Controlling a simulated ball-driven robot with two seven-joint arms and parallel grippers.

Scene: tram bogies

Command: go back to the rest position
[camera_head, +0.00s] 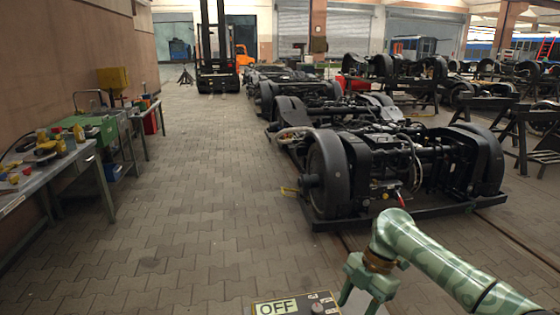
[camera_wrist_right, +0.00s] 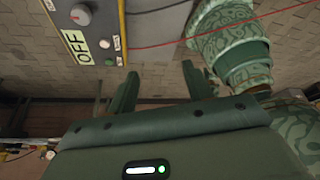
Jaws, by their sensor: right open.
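My right gripper (camera_head: 360,296) is at the bottom of the head view, with its green patterned arm coming in from the lower right. In the right wrist view its two fingers (camera_wrist_right: 160,84) stand apart with nothing between them, so it is open and empty. A grey box with an OFF label (camera_head: 296,306) shows at the bottom edge of the head view, just left of the gripper. My left gripper is not in view.
A black bogie (camera_head: 385,165) stands ahead on the right, with more behind it. A workbench (camera_head: 45,172) with tools runs along the left wall. A forklift (camera_head: 217,65) stands at the back. The paved floor (camera_head: 195,190) between is clear. A red line crosses the wrist view.

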